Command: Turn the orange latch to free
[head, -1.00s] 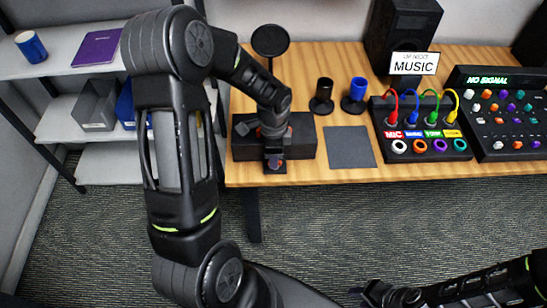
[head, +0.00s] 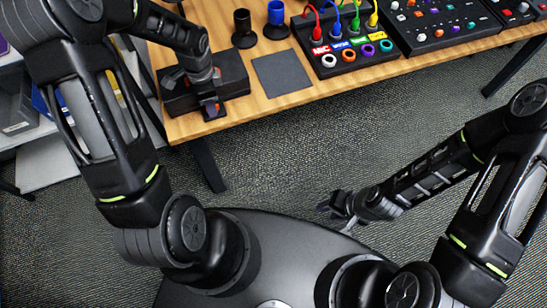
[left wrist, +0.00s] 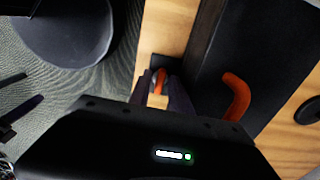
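My left gripper (head: 212,107) is low at the front edge of a dark box (head: 235,75) on the table. In the left wrist view, its two dark fingers (left wrist: 160,88) stand on either side of a small orange piece, which looks like the orange latch (left wrist: 160,80). I cannot tell whether the fingers press on it. A curved orange piece (left wrist: 236,95) lies to the right on the dark box surface. In the head view my arm and gripper hide most of the latch. My right gripper (head: 335,213) is open and empty over the floor, away from the table.
A grey mat (head: 282,73) lies right of the box. Behind are a black holder (head: 243,32) and a blue holder (head: 276,18). A panel with coloured cables (head: 345,50) and a mixer (head: 430,22) stand further right. A shelf (head: 45,160) stands at left.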

